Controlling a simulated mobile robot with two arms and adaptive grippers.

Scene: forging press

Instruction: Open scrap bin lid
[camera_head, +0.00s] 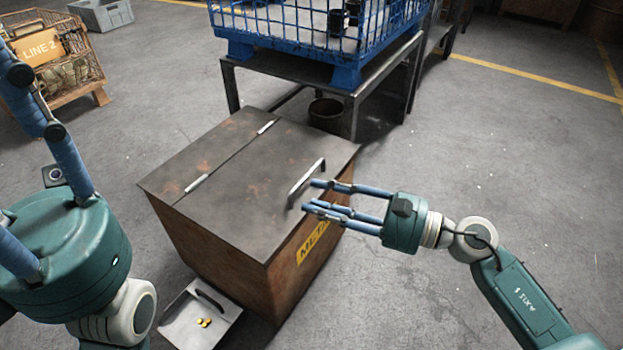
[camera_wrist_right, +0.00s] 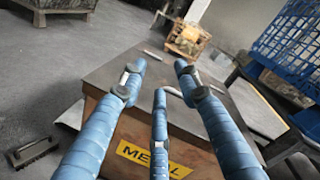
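The scrap bin (camera_head: 225,258) is a rusty brown box with a yellow METAL label (camera_wrist_right: 150,160). Its dark lid (camera_head: 262,165) lies flat and closed, with two light hinges across the top and a bar handle (camera_head: 306,178) near the front edge. My right gripper (camera_head: 312,196) is at the handle, its blue fingers spread open. In the right wrist view, the handle (camera_wrist_right: 174,92) shows between the fingertips; whether they touch it I cannot tell. My left gripper (camera_head: 25,155) is at the left edge, fingers spread and empty, partly cut off.
A blue wire crate (camera_head: 345,75) stands on a metal table (camera_head: 232,85) behind the bin. A dustpan (camera_head: 180,330) with yellow bits lies at the bin's left front. A LINE 2 crate (camera_head: 85,92) is far left. The floor on the right is clear.

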